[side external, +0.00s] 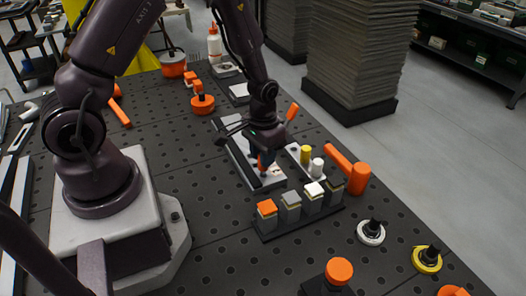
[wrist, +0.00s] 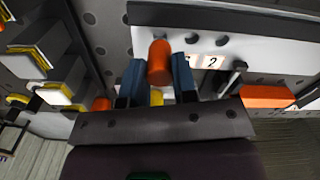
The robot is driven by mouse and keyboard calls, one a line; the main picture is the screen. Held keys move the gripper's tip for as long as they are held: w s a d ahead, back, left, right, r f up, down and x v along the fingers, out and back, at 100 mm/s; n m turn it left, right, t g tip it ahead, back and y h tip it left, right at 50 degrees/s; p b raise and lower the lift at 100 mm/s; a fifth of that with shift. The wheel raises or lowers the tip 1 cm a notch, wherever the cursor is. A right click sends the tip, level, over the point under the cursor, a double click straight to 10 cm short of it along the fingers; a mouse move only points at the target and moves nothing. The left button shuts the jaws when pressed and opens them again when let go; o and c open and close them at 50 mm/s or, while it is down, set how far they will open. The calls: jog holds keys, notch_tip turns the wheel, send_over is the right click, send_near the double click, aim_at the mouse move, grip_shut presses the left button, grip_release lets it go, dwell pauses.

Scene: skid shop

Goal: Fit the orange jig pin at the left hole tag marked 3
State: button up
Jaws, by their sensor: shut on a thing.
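My gripper (wrist: 160,76) has two blue fingers shut on the orange jig pin (wrist: 159,62), whose rounded end faces the wrist camera. In the side view my gripper (side external: 262,158) is low over a pale plate (side external: 273,180) with a dark bar along it, and a bit of the orange pin shows beneath the fingers. In the wrist view the plate (wrist: 275,54) has a row of dark holes just beyond the pin. Tags lie beside the pin; one reads 2 (wrist: 212,62). The tag marked 3 cannot be made out. Whether the pin touches the plate is hidden.
A pale strip right of the plate holds a yellow pin (side external: 305,154) and a white pin (side external: 317,167). A dark rack (side external: 297,220) with several capped blocks stands in front.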

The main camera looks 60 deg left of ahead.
jog(key=shift+f, duration=1.1)
jog(key=o, duration=1.2)
jog(key=shift+r, duration=0.15)
jog(key=shift+r, duration=3.4)
